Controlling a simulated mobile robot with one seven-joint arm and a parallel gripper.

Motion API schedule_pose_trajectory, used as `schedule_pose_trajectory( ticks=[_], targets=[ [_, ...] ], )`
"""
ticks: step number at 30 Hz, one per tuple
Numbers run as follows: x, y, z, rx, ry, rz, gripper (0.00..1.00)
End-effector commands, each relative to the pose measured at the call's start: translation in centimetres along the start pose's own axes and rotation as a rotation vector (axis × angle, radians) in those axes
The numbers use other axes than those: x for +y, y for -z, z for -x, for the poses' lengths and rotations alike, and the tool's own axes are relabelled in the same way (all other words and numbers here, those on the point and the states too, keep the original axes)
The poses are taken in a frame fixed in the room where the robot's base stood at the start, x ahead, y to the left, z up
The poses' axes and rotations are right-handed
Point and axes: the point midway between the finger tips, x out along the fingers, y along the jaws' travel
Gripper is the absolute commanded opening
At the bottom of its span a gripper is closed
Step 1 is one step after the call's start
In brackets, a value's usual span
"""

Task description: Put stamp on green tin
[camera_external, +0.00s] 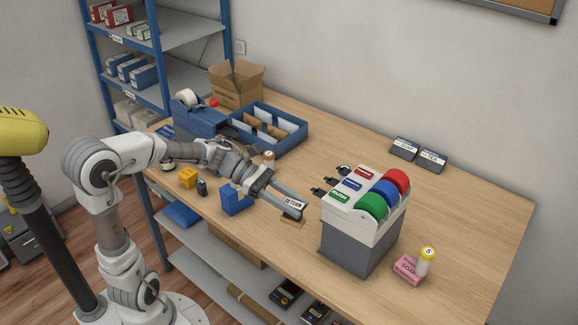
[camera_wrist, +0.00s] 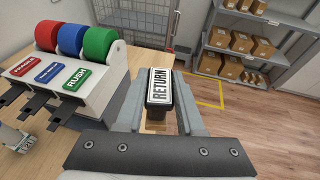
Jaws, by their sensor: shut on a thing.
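My gripper (camera_external: 289,208) is shut on the stamp, a dark block with a white RETURN label (camera_wrist: 160,86) on top. The stamp sits between the two fingers in the wrist view. In the external view the stamp (camera_external: 293,220) shows at the fingertips, near the table's front edge, left of the label dispenser; I cannot tell how high it is held. I cannot clearly make out a green tin. A small round thing (camera_external: 168,166) lies partly behind my arm at the table's left end, its colour unclear.
The dispenser (camera_external: 358,240) with red, blue and green rolls stands right of my gripper. A blue block (camera_external: 236,200), a yellow block (camera_external: 188,178) and a small dark thing (camera_external: 202,188) lie left. A pink soap box (camera_external: 408,271) stands right.

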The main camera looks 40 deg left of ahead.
Motion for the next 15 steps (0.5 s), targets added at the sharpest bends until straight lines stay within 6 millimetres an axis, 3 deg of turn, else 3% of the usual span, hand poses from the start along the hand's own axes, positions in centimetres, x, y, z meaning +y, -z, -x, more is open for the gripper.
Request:
schedule_pose_trajectory(
  ticks=[2, 11, 15],
  targets=[
    [0.1, -1.4, 0.5, 0.001, -0.003, -0.005, 0.0],
    [6.0, -0.4, 4.3, -0.003, -0.167, 0.043, 0.0],
    [9.9, 0.5, 7.9, -0.004, -0.286, 0.075, 0.0]
  ],
)
